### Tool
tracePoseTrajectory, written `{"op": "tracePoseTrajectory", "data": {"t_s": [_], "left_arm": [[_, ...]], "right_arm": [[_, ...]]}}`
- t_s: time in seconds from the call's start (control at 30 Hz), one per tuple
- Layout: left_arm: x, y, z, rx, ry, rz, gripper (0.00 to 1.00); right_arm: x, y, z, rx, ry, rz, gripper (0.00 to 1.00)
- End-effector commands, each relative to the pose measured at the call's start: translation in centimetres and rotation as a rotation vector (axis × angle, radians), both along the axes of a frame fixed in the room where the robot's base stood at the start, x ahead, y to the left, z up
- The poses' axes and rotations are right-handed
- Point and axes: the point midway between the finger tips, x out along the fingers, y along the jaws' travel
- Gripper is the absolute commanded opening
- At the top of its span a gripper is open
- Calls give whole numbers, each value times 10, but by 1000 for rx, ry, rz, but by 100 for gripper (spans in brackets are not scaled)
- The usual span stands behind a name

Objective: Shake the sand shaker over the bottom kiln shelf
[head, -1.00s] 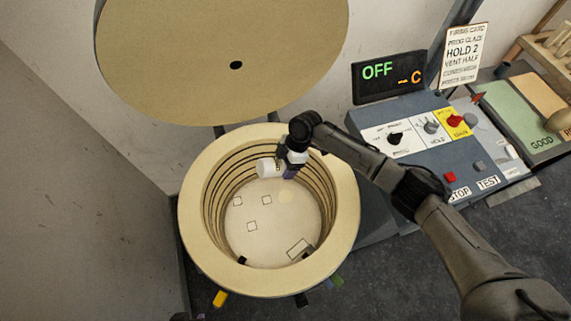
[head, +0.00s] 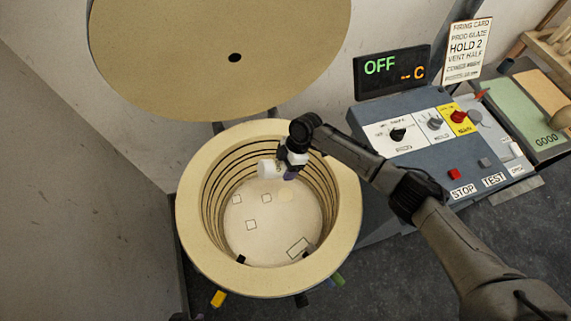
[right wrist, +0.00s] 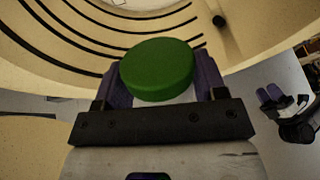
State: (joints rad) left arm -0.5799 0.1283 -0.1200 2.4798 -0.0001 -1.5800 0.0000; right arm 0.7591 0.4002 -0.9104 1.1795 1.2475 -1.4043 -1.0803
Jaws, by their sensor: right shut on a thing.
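The sand shaker (head: 268,169) shows as a white cylinder lying roughly sideways inside the upper part of the kiln mouth. My right gripper (head: 290,171) is shut on it. In the right wrist view the shaker's round green end (right wrist: 158,70) sits between the purple fingers. The bottom kiln shelf (head: 280,232) is the pale round floor inside the kiln, with small outlined squares and a larger outlined rectangle. The shaker is above it, apart from it. My left gripper (right wrist: 284,98) shows small at the right edge of the right wrist view; its jaw opening is unclear.
The kiln's thick rim (head: 190,232) and grooved wall surround the shaker. The open round lid (head: 200,60) stands behind. A control panel (head: 430,145) with a display (head: 391,72) reading OFF is at the right.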

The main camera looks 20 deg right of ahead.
Motion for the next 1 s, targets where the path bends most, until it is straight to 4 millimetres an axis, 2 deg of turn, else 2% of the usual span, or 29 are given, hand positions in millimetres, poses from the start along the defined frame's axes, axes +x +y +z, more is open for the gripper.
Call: {"op": "tracePoseTrajectory", "data": {"t_s": [0.03, 0.1, 0.5, 0.57, 0.63, 0.67, 0.7, 0.73, 0.8, 0.87, 0.9, 0.93, 0.97, 1.0], "left_arm": [[0, 0, -9, 0, 0, 1, 43], [0, 0, -15, -2, 0, 2, 43], [0, -4, -46, -15, 0, 10, 43], [0, -4, -49, -15, 0, 9, 43], [0, -4, -51, -12, 0, 9, 43], [0, -5, -51, -16, 0, 9, 43], [0, -7, -51, -21, 1, 9, 43], [0, -6, -52, -18, 1, 9, 43], [0, 1, -51, 0, -1, 6, 43], [0, -3, -51, -9, 0, 3, 43], [0, -2, -51, -7, 0, 3, 43], [0, 1, -51, 1, -1, 2, 43], [0, 2, -51, 5, -1, 1, 43], [0, -1, -51, -2, 0, -1, 43]], "right_arm": [[0, 0, -10, 1, 0, -1, 36], [0, 0, -19, 1, 1, -1, 36], [0, 0, -60, 0, 0, -1, 36], [0, 4, -63, 1, 0, 0, 36], [0, 28, -65, 5, 0, 4, 36], [1, 19, -67, -1, 0, -3, 36], [1, -1, -68, -5, 1, -7, 36], [0, 2, -67, 0, 0, -2, 36], [1, 27, -67, 3, 0, 3, 36], [1, -1, -68, -5, 1, -7, 36], [0, 6, -67, 1, 0, 1, 36], [0, 23, -66, 6, 0, 6, 36], [0, 27, -67, 3, 0, 3, 36], [1, 7, -68, -5, 1, -6, 36]]}}
